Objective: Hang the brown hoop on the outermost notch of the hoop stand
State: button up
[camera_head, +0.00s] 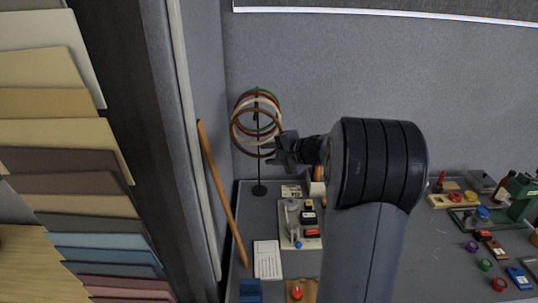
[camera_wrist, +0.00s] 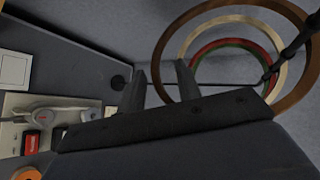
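The hoop stand (camera_head: 259,174) is a thin black post on a round base at the left end of the table. Green, red and cream hoops hang near its top. My gripper (camera_head: 279,150) is at the brown hoop's right edge. In the wrist view my gripper (camera_wrist: 163,75) has its fingers apart, with the brown rim passing between or just behind them. I cannot tell whether the brown hoop rests on a notch.
A pale tray with a gauge and small blocks (camera_head: 301,220) stands right of the stand's base. A white card (camera_head: 267,259) lies nearer. A long wooden stick (camera_head: 222,193) leans at the left partition. A grey wall is behind; many small items lie at right.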

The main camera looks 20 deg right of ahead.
jog(key=b+v, duration=0.2)
jog(key=v, duration=0.8)
jog(key=p+x, duration=0.2)
jog(key=x, duration=0.8)
jog(key=shift+w+a+f+p, duration=0.1)
jog(key=shift+w+a+p, duration=0.1)
jog(key=shift+w+p, duration=0.1)
jog(key=shift+s+a+r+p, duration=0.15)
jog(key=shift+s+r+p, duration=0.2)
jog(key=shift+p, duration=0.25)
jog(key=shift+f, duration=0.15)
